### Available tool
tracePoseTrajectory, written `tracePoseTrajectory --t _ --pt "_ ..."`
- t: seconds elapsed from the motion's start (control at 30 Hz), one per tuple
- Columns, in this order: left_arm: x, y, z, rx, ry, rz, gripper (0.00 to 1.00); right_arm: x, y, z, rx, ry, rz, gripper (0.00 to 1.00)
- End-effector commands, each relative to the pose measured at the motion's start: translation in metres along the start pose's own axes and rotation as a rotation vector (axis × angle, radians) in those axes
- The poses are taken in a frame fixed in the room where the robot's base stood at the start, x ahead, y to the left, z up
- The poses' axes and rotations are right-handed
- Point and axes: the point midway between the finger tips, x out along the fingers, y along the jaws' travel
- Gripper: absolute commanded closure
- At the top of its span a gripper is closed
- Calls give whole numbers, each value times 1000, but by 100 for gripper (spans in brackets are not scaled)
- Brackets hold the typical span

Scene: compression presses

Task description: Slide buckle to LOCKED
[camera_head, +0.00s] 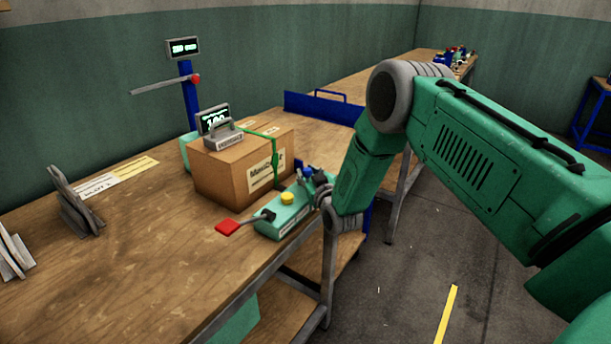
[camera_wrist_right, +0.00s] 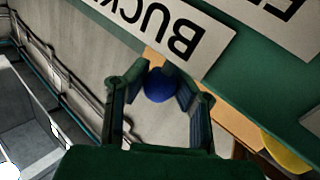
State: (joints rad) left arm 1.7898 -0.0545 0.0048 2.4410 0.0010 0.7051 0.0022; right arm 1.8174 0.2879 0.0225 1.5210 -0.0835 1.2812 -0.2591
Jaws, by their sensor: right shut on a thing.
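A green device (camera_head: 283,215) lies on the bench in front of the box, with a yellow button (camera_head: 287,198) and a red paddle (camera_head: 228,228) on an arm. My right gripper (camera_head: 318,182) is at the device's right end, by a small blue knob (camera_head: 307,173). In the right wrist view the gripper's two fingers stand on either side of the blue knob (camera_wrist_right: 158,86) and are shut on it. A white label (camera_wrist_right: 170,35) beside it reads "BUCK", partly cut off. The slot and the LOCKED mark cannot be made out. My left gripper is not in view.
A cardboard box (camera_head: 227,180) with a green strap and a small display (camera_head: 214,121) stands behind the device. A blue post (camera_head: 189,98) with a display rises behind it. Grey plates (camera_head: 74,205) stand at the left. The wooden bench top is clear in front.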

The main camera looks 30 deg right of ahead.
Motion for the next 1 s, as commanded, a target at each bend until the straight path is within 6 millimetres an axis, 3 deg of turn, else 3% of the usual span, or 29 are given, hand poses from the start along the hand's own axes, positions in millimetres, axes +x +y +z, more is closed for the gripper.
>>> tracePoseTrajectory --t 0.2,0.57,0.6,0.63,1.0 --pt "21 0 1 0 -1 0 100 21 33 11 -2 -2 3 100" --pt "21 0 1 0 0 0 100 25 40 10 -1 -6 4 100" --pt "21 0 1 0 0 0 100 25 40 10 -1 -6 4 66" --pt "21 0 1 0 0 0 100 25 40 10 -1 -5 4 55" --pt "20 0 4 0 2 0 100 23 38 8 -1 -2 2 53"
